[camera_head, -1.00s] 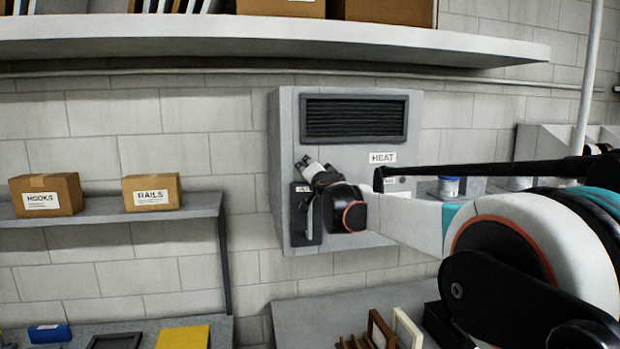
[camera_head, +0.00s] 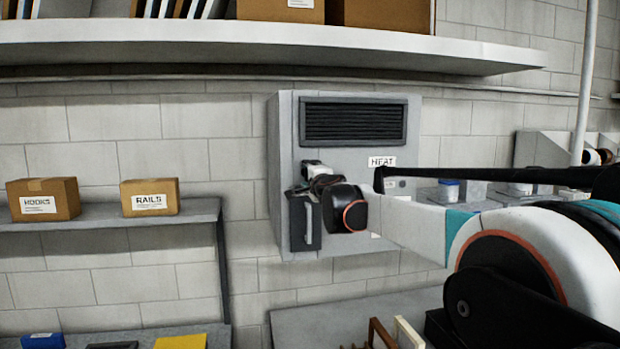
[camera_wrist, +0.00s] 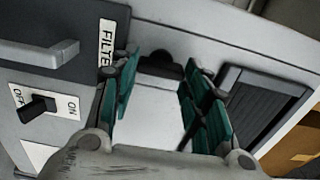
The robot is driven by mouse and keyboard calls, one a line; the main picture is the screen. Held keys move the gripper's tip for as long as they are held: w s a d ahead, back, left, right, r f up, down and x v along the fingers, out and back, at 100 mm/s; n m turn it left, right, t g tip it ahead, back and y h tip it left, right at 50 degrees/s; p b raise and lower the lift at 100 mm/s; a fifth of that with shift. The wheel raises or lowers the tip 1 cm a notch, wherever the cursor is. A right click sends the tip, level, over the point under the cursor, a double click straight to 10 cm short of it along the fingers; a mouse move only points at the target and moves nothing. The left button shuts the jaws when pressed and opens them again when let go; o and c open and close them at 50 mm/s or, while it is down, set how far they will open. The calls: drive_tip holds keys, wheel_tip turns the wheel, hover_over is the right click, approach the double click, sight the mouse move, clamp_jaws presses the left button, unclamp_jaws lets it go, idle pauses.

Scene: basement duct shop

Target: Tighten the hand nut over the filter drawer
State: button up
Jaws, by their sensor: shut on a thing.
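The heater cabinet (camera_head: 350,140) hangs on the block wall. The dark filter drawer (camera_head: 304,224) with its light handle is at the cabinet's lower left; it also shows with its "FILTE…" label at upper left in the wrist view (camera_wrist: 75,22). My gripper (camera_head: 314,170) is at the cabinet's face just above the drawer. In the wrist view my gripper (camera_wrist: 162,70) has its teal-padded fingers either side of the dark hand nut (camera_wrist: 160,66), shut on it.
An OFF/ON switch (camera_wrist: 38,106) sits beside the drawer. A dark louvred grille (camera_head: 353,121) is above my gripper. A long shelf (camera_head: 270,38) runs overhead. Boxes marked HOOKS (camera_head: 43,199) and RAILS (camera_head: 149,197) stand on a shelf at left.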

idle(0.3)
drive_tip(key=o, duration=1.1)
drive_tip(key=shift+c, duration=0.2)
drive_tip(key=shift+s, duration=0.1)
drive_tip(key=v, duration=1.1)
drive_tip(key=shift+s+d, duration=0.2)
drive_tip(key=shift+s, duration=0.15)
